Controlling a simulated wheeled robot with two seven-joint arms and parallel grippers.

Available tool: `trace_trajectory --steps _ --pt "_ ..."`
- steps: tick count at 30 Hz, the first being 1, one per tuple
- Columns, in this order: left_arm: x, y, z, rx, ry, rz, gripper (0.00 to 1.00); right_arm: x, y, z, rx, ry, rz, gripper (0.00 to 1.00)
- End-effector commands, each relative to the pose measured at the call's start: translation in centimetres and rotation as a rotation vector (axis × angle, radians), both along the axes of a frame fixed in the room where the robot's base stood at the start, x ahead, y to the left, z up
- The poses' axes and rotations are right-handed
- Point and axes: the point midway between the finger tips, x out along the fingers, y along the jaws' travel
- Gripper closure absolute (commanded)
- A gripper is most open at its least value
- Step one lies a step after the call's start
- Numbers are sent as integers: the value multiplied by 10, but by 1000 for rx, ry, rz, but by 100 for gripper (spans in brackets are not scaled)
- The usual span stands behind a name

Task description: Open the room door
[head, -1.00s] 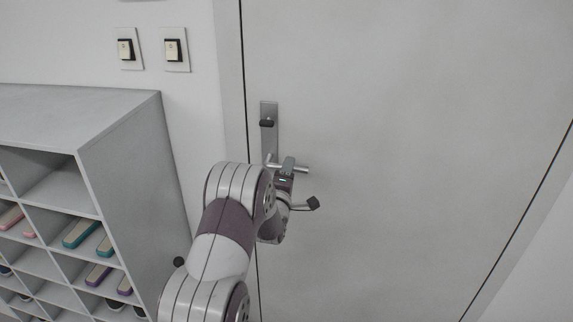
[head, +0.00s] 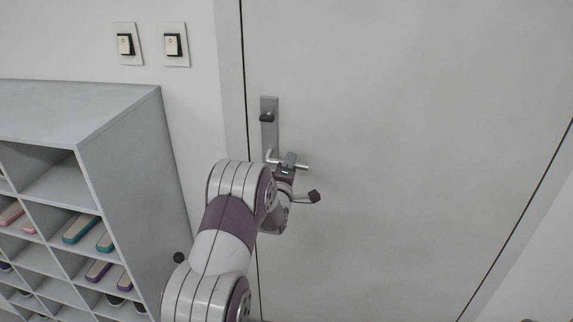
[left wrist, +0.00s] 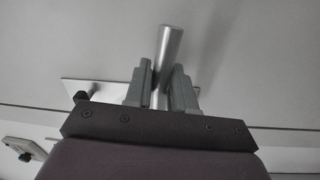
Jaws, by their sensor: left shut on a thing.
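The white room door (head: 400,130) fills the right of the head view and looks shut in its frame. A metal lock plate (head: 269,135) with a dark knob (head: 267,118) and a lever handle (head: 303,167) sits near its left edge. My left gripper (head: 287,162) is at the lever, shut on it. In the left wrist view, the grey fingers (left wrist: 160,90) stand on both sides of the silver lever (left wrist: 170,50), which sticks out beyond them. Part of the lever is hidden by the gripper. My right gripper is not in view.
A grey shoe cabinet (head: 130,150) with several pairs of shoes stands left of the door, close to my left arm. Two light switches (head: 125,45) are on the wall above it. The door's right side is clear.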

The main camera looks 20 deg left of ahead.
Motion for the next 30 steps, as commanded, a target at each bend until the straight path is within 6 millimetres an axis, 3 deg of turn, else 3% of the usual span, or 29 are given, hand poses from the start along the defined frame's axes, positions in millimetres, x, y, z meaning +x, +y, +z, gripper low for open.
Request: trace_trajectory --steps 15,30 --pt "0 6 -24 365 75 2 100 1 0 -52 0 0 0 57" --pt "-2 13 -33 590 127 3 100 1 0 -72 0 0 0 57"
